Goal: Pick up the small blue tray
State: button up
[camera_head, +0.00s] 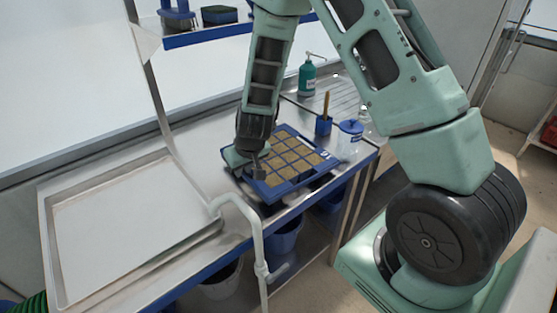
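A small blue tray (316,178) with a grid of cells filled with brown material sits on the metal bench. Its left corner is partly hidden by my gripper. My gripper (258,172) is at the tray's left side, pointing down, with its dark fingers close to the tray's edge. I cannot tell whether the fingers touch the tray or whether they are open or shut.
A wide shallow sink (140,215) fills the bench's left part. A bent grey pipe (250,215) stands in front of the tray. A green pump bottle (307,77), a blue cup (323,125) and a lidded clear container (348,140) stand behind and right. A shelf (215,33) hangs above.

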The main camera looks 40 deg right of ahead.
jog(key=shift+p+x, duration=0.3)
jog(key=shift+x, duration=1.65)
jog(key=shift+s, duration=0.1)
grip_shut()
jog(key=shift+r, duration=0.1)
